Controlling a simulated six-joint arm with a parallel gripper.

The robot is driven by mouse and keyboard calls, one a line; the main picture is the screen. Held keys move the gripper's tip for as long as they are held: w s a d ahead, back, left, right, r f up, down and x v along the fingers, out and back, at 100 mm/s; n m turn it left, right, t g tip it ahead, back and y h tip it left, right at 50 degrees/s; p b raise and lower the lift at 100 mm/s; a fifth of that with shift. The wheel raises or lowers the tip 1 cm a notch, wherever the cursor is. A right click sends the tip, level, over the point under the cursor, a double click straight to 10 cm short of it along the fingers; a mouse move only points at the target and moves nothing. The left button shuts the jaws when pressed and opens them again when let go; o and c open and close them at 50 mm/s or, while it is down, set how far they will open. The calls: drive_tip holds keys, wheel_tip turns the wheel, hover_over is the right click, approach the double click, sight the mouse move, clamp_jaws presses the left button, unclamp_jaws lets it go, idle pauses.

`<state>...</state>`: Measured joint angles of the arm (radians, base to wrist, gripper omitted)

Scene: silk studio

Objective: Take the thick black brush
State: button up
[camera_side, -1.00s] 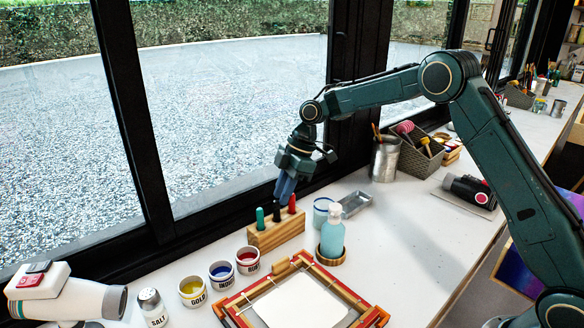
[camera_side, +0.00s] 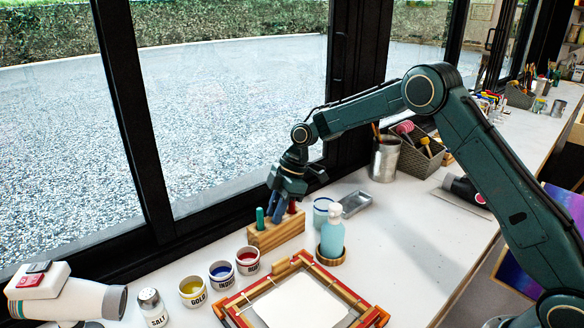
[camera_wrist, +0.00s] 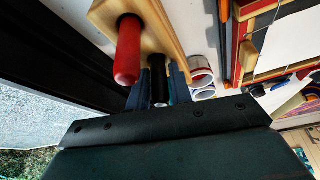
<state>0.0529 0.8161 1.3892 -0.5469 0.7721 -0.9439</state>
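The wooden brush block (camera_side: 272,238) stands on the white table and holds a green, a black and a red brush upright. The black brush (camera_wrist: 158,78) is in the middle; in the wrist view its dark handle shows between my two blue fingers. My gripper (camera_side: 277,212) is lowered over the block, its fingers on either side of the black handle. Whether the fingers press on it cannot be told. In the side view my fingers hide most of the black brush. The red brush (camera_wrist: 127,50) is close beside my fingers, and the green brush (camera_side: 260,217) is on the other side.
Paint cups (camera_side: 221,274) stand in front of the block. A blue bottle (camera_side: 332,238) and a glass jar (camera_side: 321,209) are to its right. A wooden frame (camera_side: 297,295) with white cloth lies in front. The window frame (camera_side: 150,245) runs close behind.

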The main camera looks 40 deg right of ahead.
idle(0.3)
drive_tip(key=c, duration=0.4)
drive_tip(key=shift+c, duration=0.2)
drive_tip(key=shift+r, duration=0.1)
drive_tip(key=shift+r, duration=4.95)
drive_tip(key=shift+r, duration=0.1)
